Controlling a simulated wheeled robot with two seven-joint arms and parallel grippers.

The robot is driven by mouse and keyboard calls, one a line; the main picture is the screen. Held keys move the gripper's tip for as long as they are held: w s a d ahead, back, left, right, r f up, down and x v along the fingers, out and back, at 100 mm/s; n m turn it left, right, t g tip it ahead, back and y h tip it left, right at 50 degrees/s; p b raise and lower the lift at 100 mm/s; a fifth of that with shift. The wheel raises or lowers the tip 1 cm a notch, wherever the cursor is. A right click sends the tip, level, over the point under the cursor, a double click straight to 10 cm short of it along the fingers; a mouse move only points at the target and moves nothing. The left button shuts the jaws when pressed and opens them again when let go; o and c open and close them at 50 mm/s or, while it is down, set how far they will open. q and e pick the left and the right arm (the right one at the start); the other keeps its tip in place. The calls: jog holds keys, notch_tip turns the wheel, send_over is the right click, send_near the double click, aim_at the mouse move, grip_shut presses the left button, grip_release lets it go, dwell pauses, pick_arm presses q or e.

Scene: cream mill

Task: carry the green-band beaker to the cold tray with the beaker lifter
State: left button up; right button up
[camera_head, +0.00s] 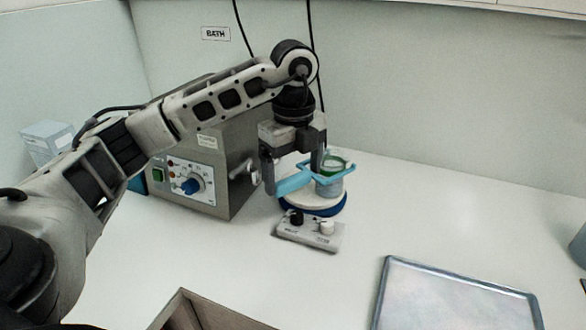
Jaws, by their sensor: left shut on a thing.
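My left gripper (292,180) points down over the bench and is shut on the pale blue handle of the beaker lifter (318,178). The lifter's open frame reaches right and appears to be around the green-band beaker (331,186). The beaker is clear and upright, with green at its upper part, partly hidden by the lifter and a finger. It is over the round white plate with a blue rim (330,210); whether it touches the plate I cannot tell. The cold tray (440,266), a flat metal tray, lies empty at the lower right. My right gripper is out of view.
A grey bath unit (220,170) with a dial stands left, behind my arm. A small control box (310,235) with two knobs sits in front of the round plate. An open box edge (182,296) is at the bottom. White bench is clear between plate and tray.

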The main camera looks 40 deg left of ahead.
pick_arm(q)
jog(key=shift+r+p, duration=0.75)
jog(key=shift+r, duration=0.15)
dwell(0.4)
jog(key=shift+r+p, duration=0.85)
jog(key=shift+r, duration=2.85)
jog(key=shift+d, duration=0.1)
